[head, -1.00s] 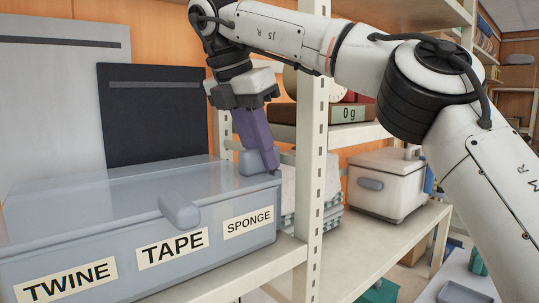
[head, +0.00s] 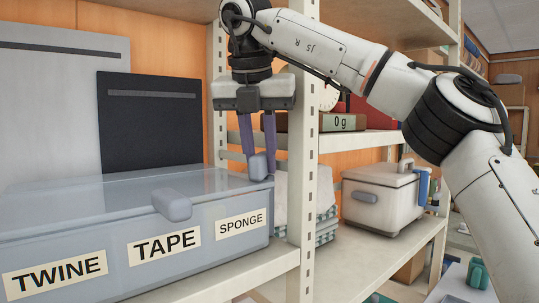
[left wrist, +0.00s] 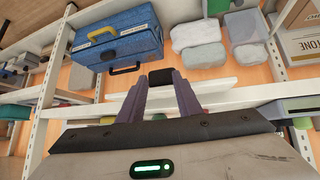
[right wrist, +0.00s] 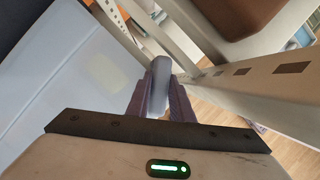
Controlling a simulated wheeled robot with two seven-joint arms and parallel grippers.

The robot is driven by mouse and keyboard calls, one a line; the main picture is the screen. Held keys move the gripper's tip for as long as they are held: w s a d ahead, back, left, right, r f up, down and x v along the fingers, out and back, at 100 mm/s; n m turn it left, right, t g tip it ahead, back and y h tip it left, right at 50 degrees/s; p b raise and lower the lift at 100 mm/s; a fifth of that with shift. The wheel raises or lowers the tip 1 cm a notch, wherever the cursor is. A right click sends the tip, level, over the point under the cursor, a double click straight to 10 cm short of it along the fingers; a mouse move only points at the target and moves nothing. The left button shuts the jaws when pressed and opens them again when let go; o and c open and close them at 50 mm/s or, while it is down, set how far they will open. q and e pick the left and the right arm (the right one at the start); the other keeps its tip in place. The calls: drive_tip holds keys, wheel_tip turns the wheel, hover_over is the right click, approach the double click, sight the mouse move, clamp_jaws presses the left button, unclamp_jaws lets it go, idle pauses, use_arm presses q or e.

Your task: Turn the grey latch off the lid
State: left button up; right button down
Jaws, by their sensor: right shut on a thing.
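The grey-blue crate (head: 110,245) stands on a shelf with its lid (head: 80,195) down. One grey latch (head: 258,166) stands upright at the lid's right front corner. A second grey latch (head: 171,205) lies across the lid's front edge. My right gripper (head: 262,152) points down with its purple fingers shut on the corner latch. The right wrist view shows this latch (right wrist: 160,72) between the fingertips. My left gripper (left wrist: 161,80) shows only in its wrist view. A dark block fills the gap between its fingertips; whether it is held or behind them is unclear.
A white shelf post (head: 308,170) rises just right of the corner latch. Checked cloths (head: 325,215) and a white cooler box (head: 382,195) sit beyond it. A scale (head: 340,122) is on the shelf behind. A blue case (left wrist: 118,38) shows in the left wrist view.

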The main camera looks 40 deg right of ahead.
sight(260, 154)
drive_tip(key=shift+r, duration=0.15)
drive_tip(key=c, duration=1.6)
unclamp_jaws()
drive_tip(key=shift+o, duration=0.2)
drive_tip(key=v, duration=0.5)
drive_tip(key=shift+s+a+p, duration=0.3)
drive_tip(key=shift+a+p, duration=0.05)
drive_tip(key=shift+p, duration=0.05)
drive_tip(key=s+a+b, duration=0.2)
drive_tip(key=s+a, duration=0.5)
drive_tip(key=a, duration=0.1)
drive_tip(key=shift+a, duration=0.3)
